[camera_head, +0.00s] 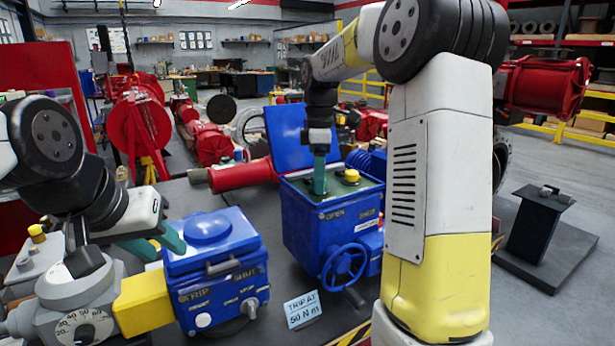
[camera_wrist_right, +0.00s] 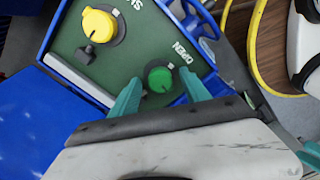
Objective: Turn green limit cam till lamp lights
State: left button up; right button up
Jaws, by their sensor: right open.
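The green limit cam (camera_wrist_right: 160,78) is a round green knob on a black disc by the word OPEN, on the green panel inside the blue actuator box. In the right wrist view my right gripper (camera_wrist_right: 160,92) is open, with its teal fingers on either side of the green cam; I cannot tell whether they touch it. In the head view the right gripper (camera_head: 320,178) points down into the open blue box (camera_head: 310,218) and hides the green cam. My left gripper (camera_head: 165,243) is beside the smaller blue box at the left; its teal fingers are apart. I cannot make out a lamp.
A yellow cam (camera_wrist_right: 100,25) sits beside the green one; it also shows in the head view (camera_head: 352,176). The smaller blue box (camera_head: 212,262) has a closed lid. A blue handwheel (camera_head: 343,266) and a sign reading TRIP AT 50 N m (camera_head: 302,309) are in front.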

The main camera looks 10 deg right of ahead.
grip_shut()
jog(key=shift+m, duration=0.4)
jog(key=m, duration=0.7)
jog(key=shift+m, duration=0.3)
jog(key=m, duration=0.3)
jog(key=shift+r+m, duration=0.1)
jog(key=shift+m, duration=2)
